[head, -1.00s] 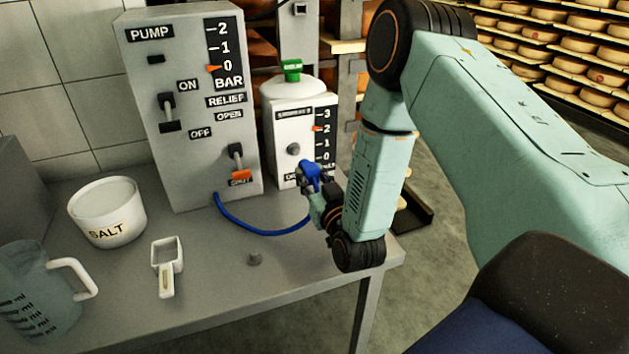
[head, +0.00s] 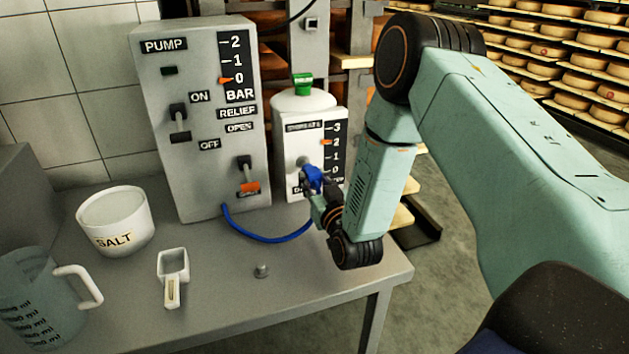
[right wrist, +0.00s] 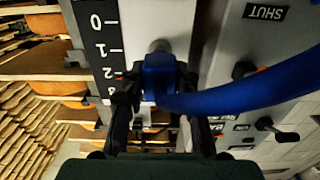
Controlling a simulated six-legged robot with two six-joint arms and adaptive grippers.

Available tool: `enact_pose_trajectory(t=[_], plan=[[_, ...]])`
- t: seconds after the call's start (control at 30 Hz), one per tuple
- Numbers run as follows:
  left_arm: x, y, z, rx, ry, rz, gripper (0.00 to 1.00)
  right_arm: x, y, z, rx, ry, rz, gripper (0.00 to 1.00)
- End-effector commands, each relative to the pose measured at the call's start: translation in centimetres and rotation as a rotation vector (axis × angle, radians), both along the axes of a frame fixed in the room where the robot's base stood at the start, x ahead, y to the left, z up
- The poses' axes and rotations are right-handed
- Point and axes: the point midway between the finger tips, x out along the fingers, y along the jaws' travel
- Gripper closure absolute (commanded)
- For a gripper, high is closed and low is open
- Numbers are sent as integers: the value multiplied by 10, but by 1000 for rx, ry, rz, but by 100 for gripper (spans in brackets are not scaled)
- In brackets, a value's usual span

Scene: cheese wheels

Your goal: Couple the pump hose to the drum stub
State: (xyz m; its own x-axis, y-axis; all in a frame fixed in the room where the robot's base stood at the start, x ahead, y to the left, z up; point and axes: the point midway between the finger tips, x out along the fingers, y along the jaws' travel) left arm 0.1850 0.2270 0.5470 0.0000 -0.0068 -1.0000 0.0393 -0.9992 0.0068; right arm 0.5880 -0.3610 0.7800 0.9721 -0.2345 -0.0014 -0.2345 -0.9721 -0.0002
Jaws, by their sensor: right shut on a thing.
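The grey pump (head: 200,110) stands on the table, with the blue hose (head: 262,238) curving from its base. The white drum (head: 300,102) with a green cap stands to its right, a grey stub (head: 303,161) on its front. My right gripper (head: 317,187) is shut on the blue hose coupling (head: 314,175), right in front of the stub. In the right wrist view the coupling (right wrist: 158,75) lines up with the stub (right wrist: 160,46) and meets its end or nearly so; I cannot tell whether it is seated. My left gripper is not in view.
The table's right edge is close to my right wrist. Cheese shelves (head: 570,60) stand behind.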

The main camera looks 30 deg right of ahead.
Motion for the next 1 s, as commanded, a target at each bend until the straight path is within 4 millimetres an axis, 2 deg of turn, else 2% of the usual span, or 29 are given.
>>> enact_pose_trajectory(t=[1.0], plan=[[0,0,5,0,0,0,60,0,0,0,0,0,0,100]])
